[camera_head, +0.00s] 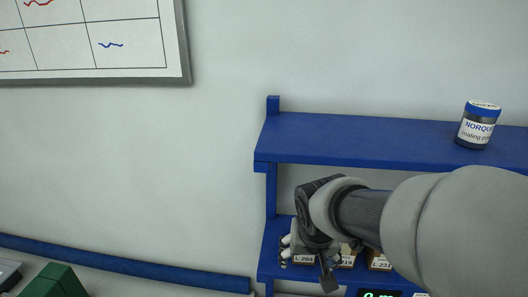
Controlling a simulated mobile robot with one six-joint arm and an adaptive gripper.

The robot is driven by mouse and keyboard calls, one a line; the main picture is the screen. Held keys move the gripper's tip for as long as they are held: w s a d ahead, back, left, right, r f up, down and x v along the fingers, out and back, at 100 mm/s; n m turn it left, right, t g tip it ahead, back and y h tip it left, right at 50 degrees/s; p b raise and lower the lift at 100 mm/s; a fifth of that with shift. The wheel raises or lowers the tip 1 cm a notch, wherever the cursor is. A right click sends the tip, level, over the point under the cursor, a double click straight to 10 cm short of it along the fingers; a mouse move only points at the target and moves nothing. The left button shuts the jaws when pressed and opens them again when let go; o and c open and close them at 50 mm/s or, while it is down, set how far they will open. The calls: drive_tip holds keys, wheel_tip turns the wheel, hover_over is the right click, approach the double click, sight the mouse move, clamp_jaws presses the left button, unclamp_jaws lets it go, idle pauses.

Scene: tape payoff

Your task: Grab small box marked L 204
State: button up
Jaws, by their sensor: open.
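The small box marked L 204 (302,260) sits on the lower shelf of the blue rack, near its left end. Its label shows, but my gripper and wrist cover part of the box. My gripper (313,256) is open at this box, reaching in from the right. One dark finger hangs down at the box's right side, in front of the shelf edge. I cannot tell whether the fingers touch the box.
A box marked L 231 (380,263) and another partly hidden box (347,261) stand to the right on the same shelf. The blue upper shelf (360,138) runs above my gripper and holds a Norquell-like labelled jar (477,127). A green digital display (380,294) shows below.

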drive_tip(key=w, duration=0.2)
drive_tip(key=w+p, duration=0.1)
drive_tip(key=w, duration=0.1)
drive_tip(key=w+d, duration=0.1)
drive_tip(key=w, duration=0.1)
drive_tip(key=shift+w, duration=0.1)
drive_tip(key=x, duration=0.5)
drive_tip(key=shift+c, duration=0.6)
drive_tip(key=c, duration=1.2)
drive_tip(key=shift+o, duration=0.2)
drive_tip(key=shift+r, duration=0.1)
